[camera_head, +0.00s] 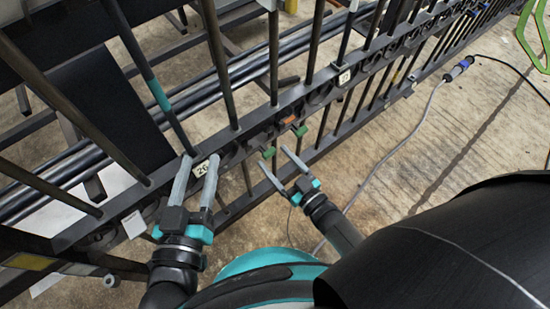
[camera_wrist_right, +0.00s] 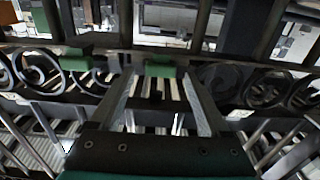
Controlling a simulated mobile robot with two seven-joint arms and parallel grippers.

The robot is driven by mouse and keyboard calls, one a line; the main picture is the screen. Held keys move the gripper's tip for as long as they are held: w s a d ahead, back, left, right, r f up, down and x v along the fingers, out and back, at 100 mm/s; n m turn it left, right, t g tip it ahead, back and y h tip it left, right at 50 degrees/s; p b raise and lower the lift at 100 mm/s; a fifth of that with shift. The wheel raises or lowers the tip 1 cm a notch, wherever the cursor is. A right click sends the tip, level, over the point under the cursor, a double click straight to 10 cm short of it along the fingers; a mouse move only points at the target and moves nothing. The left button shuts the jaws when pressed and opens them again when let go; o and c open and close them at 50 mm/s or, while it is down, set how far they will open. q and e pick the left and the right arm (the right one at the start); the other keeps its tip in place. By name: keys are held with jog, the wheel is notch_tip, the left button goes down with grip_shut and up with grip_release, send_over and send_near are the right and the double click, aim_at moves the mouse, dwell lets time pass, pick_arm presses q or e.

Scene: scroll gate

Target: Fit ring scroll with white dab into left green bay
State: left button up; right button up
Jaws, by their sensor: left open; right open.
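Two small green pieces, the left one (camera_head: 268,152) and the right one (camera_head: 300,130), sit on the near side of the gate's lower band in the head view. In the right wrist view one green block (camera_wrist_right: 160,70) shows between my right gripper's fingers and another (camera_wrist_right: 75,60) lies to its left. My right gripper (camera_head: 276,157) is open, its tips close to the left green piece; contact cannot be told. Dark scrolls (camera_wrist_right: 265,88) line the band; I cannot make out a white dab.
The dark barred gate (camera_head: 235,135) runs diagonally across the head view. An orange piece (camera_head: 288,119) lies between the green pieces.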

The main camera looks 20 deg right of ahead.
jog(key=shift+w+a, duration=0.2)
jog(key=shift+w, duration=0.25)
grip_shut()
dwell(0.5)
dwell(0.8)
